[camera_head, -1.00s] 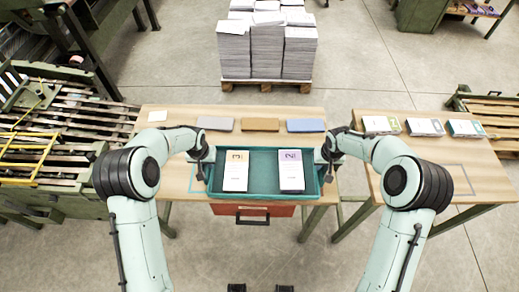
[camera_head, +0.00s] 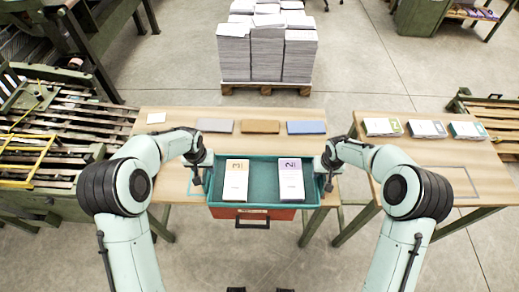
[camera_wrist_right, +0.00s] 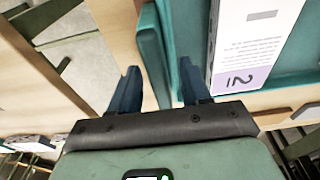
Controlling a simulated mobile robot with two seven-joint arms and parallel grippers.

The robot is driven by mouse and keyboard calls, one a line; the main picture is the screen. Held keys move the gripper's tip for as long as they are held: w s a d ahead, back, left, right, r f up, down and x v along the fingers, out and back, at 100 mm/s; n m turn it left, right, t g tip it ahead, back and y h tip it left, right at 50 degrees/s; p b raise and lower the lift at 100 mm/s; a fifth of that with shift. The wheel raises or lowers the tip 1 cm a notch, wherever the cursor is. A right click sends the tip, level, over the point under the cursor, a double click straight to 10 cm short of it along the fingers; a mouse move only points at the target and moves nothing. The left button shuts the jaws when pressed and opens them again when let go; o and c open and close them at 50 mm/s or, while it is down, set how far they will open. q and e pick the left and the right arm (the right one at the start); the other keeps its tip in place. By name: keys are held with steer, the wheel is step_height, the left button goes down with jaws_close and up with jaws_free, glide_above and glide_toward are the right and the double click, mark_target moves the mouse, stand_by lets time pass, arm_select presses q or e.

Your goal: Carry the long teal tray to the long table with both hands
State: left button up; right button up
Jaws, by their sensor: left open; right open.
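The long teal tray (camera_head: 264,170) is at the front edge of the left wooden table (camera_head: 165,178), above a red drawer front. Two paper stacks lie in it, one with an orange-topped sheet marked 3 (camera_head: 235,180) and one with a purple-topped sheet marked 2 (camera_head: 291,180). My left gripper (camera_head: 197,184) is open at the tray's left end. My right gripper (camera_head: 328,184) is open at its right end. In the right wrist view the open fingers (camera_wrist_right: 158,85) stand on either side of the tray's end wall (camera_wrist_right: 153,50), with gaps visible.
Grey, brown and blue pads (camera_head: 260,127) lie behind the tray. A second wooden table (camera_head: 425,160) on the right holds three small stacks (camera_head: 428,128) and an outlined area (camera_head: 460,183). A gap separates the tables. A paper pallet (camera_head: 266,88) stands behind.

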arm_select(q)
steer(key=r, duration=0.5)
steer(key=s+r, duration=0.1)
steer(key=r, duration=0.1)
steer(key=shift+r, duration=0.3)
arm_select(e)
steer(key=shift+r, duration=0.1)
step_height(320, 180, up, 12)
steer(key=s, duration=0.2)
arm_select(q)
steer(key=shift+s, duration=0.1)
arm_select(e)
steer(key=shift+f, duration=0.2)
